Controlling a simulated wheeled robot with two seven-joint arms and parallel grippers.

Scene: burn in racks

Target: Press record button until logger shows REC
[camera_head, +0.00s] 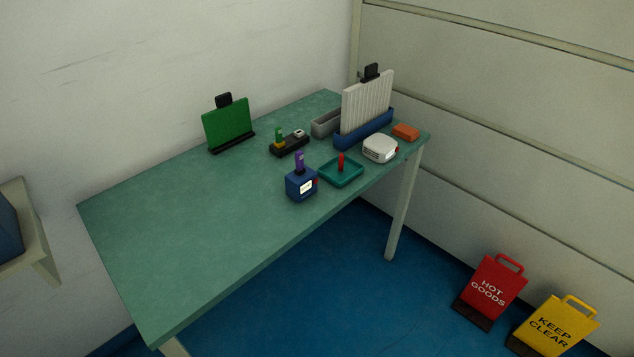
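A small blue box (300,186) with a white label or screen (306,187) stands near the front edge of the green table. Any text on the screen is too small to read. A rounded white device (380,147) with a red spot on its right side stands farther back to the right. Neither of my grippers is in view.
The green table (190,240) is clear at left and front. A teal tray (341,181) with a red piece stands beside the blue box. Behind are a black holder (289,147), a blue rack (364,130), a grey bin (326,123), a green board (228,124) and an orange block (405,131). Floor signs stand right.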

